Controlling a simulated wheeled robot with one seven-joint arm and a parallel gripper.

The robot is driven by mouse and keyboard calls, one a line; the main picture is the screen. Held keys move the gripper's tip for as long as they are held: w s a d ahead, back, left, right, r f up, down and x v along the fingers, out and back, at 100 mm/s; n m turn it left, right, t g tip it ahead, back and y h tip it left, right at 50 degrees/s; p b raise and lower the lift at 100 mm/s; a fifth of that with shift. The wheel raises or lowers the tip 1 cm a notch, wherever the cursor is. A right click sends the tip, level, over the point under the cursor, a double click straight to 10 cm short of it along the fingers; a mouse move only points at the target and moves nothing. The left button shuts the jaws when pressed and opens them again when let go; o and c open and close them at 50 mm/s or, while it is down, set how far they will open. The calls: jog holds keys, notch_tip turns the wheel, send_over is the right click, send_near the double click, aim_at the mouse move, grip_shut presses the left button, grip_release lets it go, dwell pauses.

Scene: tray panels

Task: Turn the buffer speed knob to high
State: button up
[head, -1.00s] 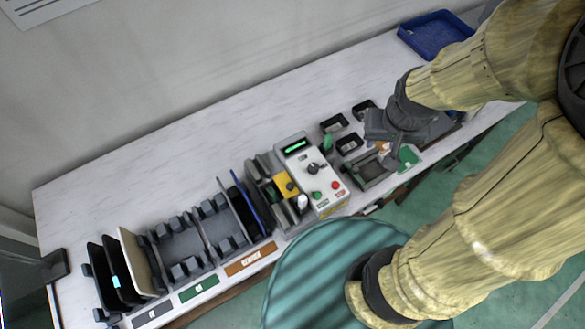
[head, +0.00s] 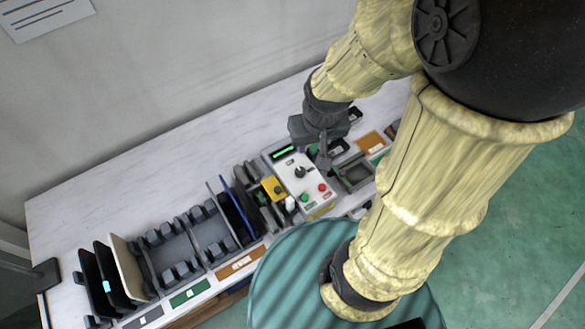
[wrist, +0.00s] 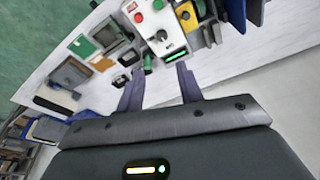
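The white control box (head: 301,180) sits on the bench, with a dark knob (head: 299,172) in its middle, a lit green display, a green button (head: 304,197) and a red button (head: 322,187). The knob also shows in the wrist view (wrist: 162,36); its setting marks are too small to read. My gripper (head: 322,160) is above the bench by the box's right rear edge, apart from the knob. In the wrist view my gripper (wrist: 160,71) has its two fingers spread with nothing held, and the display (wrist: 176,55) lies just beyond the fingertips.
A yellow block (head: 274,188) with a dark round top stands left of the box. Further left is a grey rack (head: 170,250) with upright panels. Small dark trays (head: 355,174) lie right of the box. The bench behind the box and rack is clear.

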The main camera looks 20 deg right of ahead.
jog(key=o, duration=0.3)
jog(key=shift+o, duration=0.2)
jog(key=w+a+f+n+g+h+b, duration=0.2)
jog(key=w+a+f+n+b, duration=0.1)
jog(key=w+f+n, duration=0.1)
jog(key=w+a+f+n+g+h+b, duration=0.2)
jog(key=w+a+f+n+b, duration=0.1)
jog(key=w+n, duration=0.4)
jog(key=shift+w+a+f+n+g+b, duration=0.2)
jog(key=shift+a+f+n+g+b, duration=0.2)
jog(key=shift+n, duration=0.4)
jog(key=shift+d, duration=0.1)
